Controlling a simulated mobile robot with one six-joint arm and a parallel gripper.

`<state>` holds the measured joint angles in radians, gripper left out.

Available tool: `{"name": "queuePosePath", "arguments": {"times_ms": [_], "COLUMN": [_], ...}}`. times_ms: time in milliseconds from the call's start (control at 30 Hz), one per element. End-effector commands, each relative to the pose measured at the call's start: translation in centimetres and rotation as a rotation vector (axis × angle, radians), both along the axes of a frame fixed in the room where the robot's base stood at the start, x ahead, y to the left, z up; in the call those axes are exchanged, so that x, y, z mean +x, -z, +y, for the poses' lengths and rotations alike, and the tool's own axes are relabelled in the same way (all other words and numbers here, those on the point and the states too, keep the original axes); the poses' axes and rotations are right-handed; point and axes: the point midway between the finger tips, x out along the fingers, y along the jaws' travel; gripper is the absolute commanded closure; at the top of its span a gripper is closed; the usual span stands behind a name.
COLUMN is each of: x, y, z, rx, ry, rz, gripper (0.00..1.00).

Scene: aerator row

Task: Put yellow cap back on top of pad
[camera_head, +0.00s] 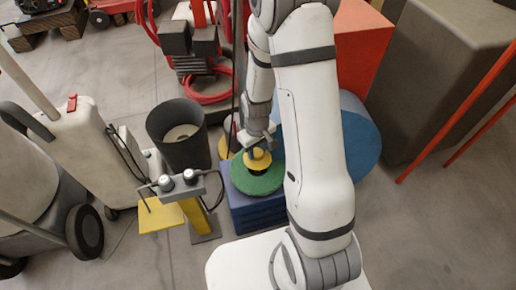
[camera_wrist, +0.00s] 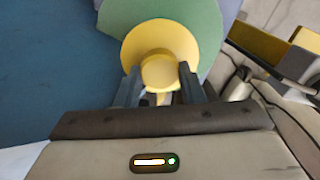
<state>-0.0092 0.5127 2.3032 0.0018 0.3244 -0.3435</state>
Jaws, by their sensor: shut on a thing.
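The yellow cap (camera_head: 259,161) is a round disc with a knob on top. My gripper (camera_head: 258,149) is shut on the knob, and the wrist view shows the knob between the two fingers (camera_wrist: 160,88) with the disc (camera_wrist: 155,38) spreading beyond them. The green pad (camera_head: 265,185) is round and lies on a blue block stack (camera_head: 252,217). The cap is over the pad's middle in the head view, with a dark patch showing just below it. The pad also shows behind the cap in the wrist view (camera_wrist: 203,22). I cannot tell whether cap and pad touch.
A dark open bin (camera_head: 176,130) stands left of the pad. A post with two knobs and a yellow plate (camera_head: 160,215) is at the front left. A large blue round thing (camera_head: 358,140) is close on the right, behind my arm. Red hoses lie behind.

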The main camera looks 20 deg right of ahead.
Motion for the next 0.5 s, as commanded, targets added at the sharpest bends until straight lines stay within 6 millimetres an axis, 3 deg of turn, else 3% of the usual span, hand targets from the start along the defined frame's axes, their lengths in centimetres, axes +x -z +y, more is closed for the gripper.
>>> {"name": "queuePosePath", "arguments": {"times_ms": [300, 500], "x": [0.0, 0.0], "y": [3.7, 4.8], "z": [0.0, -0.1], "rx": [0.000, 0.000], "ry": [0.002, 0.003], "rz": [0.000, 0.000], "gripper": [0.87, 0.87]}}
